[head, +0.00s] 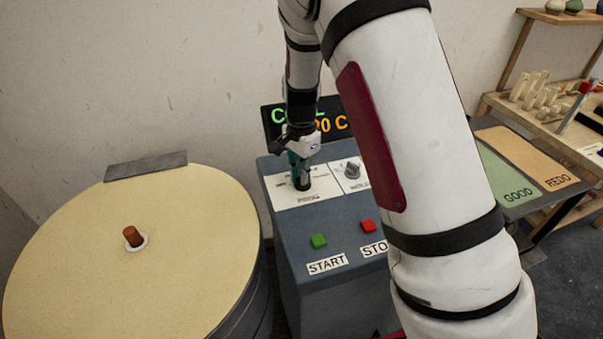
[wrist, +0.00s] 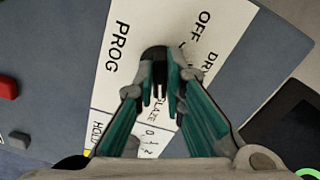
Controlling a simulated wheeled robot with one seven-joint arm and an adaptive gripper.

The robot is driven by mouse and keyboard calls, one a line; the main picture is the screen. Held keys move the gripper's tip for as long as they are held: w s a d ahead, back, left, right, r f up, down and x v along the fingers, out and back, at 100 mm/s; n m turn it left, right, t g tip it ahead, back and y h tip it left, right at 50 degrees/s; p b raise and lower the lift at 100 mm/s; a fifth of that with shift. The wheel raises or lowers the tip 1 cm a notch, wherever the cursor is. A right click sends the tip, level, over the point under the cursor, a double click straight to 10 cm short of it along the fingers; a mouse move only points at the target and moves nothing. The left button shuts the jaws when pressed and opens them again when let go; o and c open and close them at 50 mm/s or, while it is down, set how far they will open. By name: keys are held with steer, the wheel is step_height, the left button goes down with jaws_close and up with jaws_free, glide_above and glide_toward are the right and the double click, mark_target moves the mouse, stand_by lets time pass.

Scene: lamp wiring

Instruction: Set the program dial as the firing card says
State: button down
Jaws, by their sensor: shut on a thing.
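The program dial is a dark knob (head: 302,184) on a white plate marked PROG on the grey control box. In the wrist view the dial (wrist: 154,53) shows between my fingertips, and the words OFF, DR... and ...LAZE show around it. My gripper (wrist: 160,84) has its green fingers closed on the dial from above. In the head view my gripper (head: 300,168) points down at the plate. I cannot make out a firing card.
A second grey dial (head: 352,170) sits just right on the panel. A green START button (head: 318,240) and a red STOP button (head: 368,226) are in front. The display (head: 335,124) behind is partly hidden by my arm. A round kiln lid (head: 70,265) stands left.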

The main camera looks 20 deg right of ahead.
stand_by(0.3)
steer(key=c, duration=1.7)
jaws_free()
steer(key=shift+o, duration=0.2)
step_height(320, 180, up, 12)
steer(key=shift+r, duration=0.1)
